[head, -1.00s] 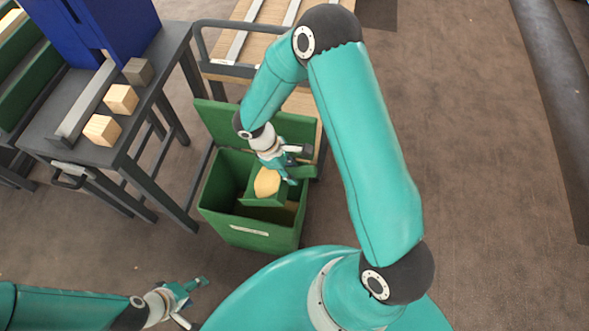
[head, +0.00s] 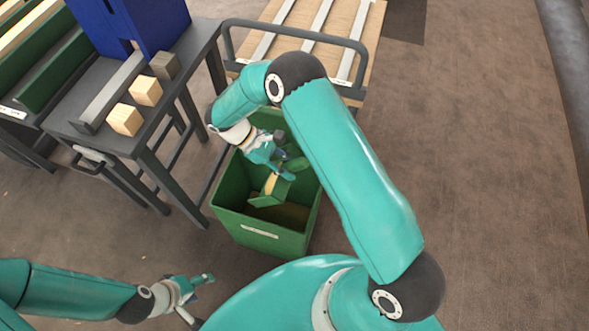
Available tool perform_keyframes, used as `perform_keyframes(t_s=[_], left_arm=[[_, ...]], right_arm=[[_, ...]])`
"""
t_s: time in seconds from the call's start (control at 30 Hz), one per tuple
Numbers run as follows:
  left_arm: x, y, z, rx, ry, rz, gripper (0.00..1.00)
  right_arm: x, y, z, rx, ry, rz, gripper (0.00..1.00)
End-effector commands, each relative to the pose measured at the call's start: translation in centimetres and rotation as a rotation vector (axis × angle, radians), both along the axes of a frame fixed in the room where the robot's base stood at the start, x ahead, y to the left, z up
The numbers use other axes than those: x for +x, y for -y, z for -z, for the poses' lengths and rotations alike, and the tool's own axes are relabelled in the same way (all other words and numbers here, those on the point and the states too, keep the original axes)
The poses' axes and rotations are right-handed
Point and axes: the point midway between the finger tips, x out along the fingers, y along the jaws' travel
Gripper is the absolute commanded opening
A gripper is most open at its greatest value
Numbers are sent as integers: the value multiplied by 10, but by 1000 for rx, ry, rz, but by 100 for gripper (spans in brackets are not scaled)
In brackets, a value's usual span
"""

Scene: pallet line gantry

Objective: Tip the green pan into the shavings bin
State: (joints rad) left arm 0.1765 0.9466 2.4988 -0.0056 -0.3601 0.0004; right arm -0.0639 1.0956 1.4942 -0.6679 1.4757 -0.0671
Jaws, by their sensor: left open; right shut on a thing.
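The green shavings bin (head: 258,232) stands open on the floor, its lid raised at the back. The green pan (head: 265,200) is tilted steeply inside the bin's mouth. A narrow patch of pale yellow shavings (head: 271,184) shows in it. My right gripper (head: 288,166) is shut on the pan at its handle end, above the bin opening. My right arm and gripper hide part of the lid and pan. My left gripper (head: 201,292) is open and empty, low at the bottom left, apart from the bin.
A dark bench (head: 95,130) at the left carries several wooden blocks (head: 146,91), a metal rail and a blue cabinet (head: 130,25). A cart (head: 325,40) with a wooden deck and metal strips stands behind the bin. The brown floor on the right is clear.

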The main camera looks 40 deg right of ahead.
Motion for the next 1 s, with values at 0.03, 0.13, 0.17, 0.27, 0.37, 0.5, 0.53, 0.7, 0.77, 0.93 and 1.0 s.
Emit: perform_keyframes(t_s=[0.03,0.13,0.17,0.27,0.37,0.5,0.53,0.7,0.77,0.93,1.0], left_arm=[[0,0,6,0,0,0,61],[0,0,10,0,0,0,61],[0,0,12,0,0,0,61],[0,0,18,0,0,0,61],[0,0,24,0,0,0,61],[0,0,32,0,0,0,61],[0,0,34,0,0,0,61],[0,0,44,0,0,0,61],[0,0,47,0,0,0,61],[0,0,52,0,0,0,61],[0,0,54,0,0,0,61]], right_arm=[[3,-2,3,-12,-13,-1,0],[8,-6,1,-37,-42,-2,0],[9,-7,1,-43,-52,-1,0],[13,-11,0,-63,-81,0,0],[17,-14,-1,-83,-104,-1,0],[22,-18,-2,-108,-138,-1,0],[23,-19,-2,-113,-145,0,0],[29,-22,-4,-139,-176,-3,0],[31,-24,-4,-148,-187,-3,0],[34,-26,-6,-165,-209,-1,0],[35,-27,-7,-168,-214,0,0]])
